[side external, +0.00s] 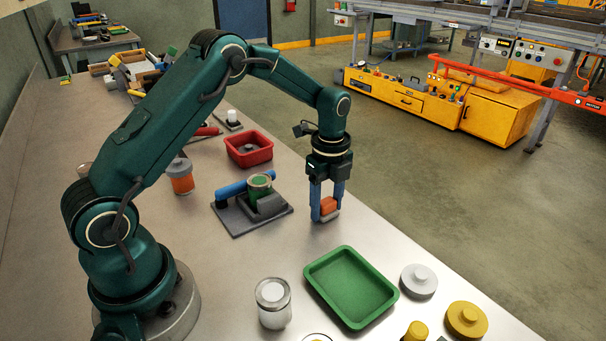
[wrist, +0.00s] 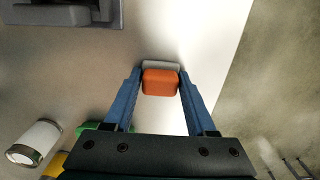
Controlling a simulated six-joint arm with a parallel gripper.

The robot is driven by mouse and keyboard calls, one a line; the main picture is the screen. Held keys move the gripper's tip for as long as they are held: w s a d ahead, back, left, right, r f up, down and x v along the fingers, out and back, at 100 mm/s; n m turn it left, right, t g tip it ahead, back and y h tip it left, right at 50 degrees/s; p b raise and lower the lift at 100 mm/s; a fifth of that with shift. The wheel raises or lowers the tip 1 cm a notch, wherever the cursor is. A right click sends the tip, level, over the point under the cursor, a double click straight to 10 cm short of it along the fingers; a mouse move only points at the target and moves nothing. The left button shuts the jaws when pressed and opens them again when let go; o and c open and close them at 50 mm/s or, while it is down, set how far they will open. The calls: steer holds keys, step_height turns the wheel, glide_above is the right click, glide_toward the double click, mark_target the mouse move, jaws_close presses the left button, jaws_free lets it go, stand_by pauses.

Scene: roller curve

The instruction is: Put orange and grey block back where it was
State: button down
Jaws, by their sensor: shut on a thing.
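The orange and grey block (side external: 328,207) is between the two blue fingers of my gripper (side external: 328,204) in the side external view. My gripper is shut on it and points down near the table's right edge. In the wrist view the orange part of the block (wrist: 160,82) faces the camera, with the grey part behind it, and the blue fingers touch its sides. I cannot tell for sure whether the block is just above the table or touching it.
A green tray (side external: 315,274) lies toward the front. A grey fixture (side external: 234,217) with a blue cylinder (side external: 231,190) and green-topped part stands left of my gripper. A red bin (side external: 264,158) is farther back. A white jar (side external: 273,311) and yellow disc (side external: 467,318) stand in front.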

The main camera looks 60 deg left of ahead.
mark_target(328, 201)
steer(key=shift+f, duration=0.15)
steer(key=shift+c, duration=1.1)
jaws_free()
steer(key=s+d+r+n+t, duration=0.1)
steer(key=s+r+n, duration=0.1)
steer(key=r, duration=0.6)
steer(key=s+d+r+n, duration=0.1)
steer(key=s+r+n, duration=0.1)
steer(key=r, duration=0.7)
steer(key=s+d+n+t, duration=0.2)
steer(key=s+n, duration=0.5)
steer(key=s, duration=0.1)
steer(key=s+d+f+n+t, duration=0.1)
steer(key=s+d+n+t, duration=0.1)
steer(key=s+n, duration=0.5)
steer(key=shift+s+f+t, duration=0.15)
steer(key=shift+s+t, duration=0.15)
steer(key=shift+s, duration=0.05)
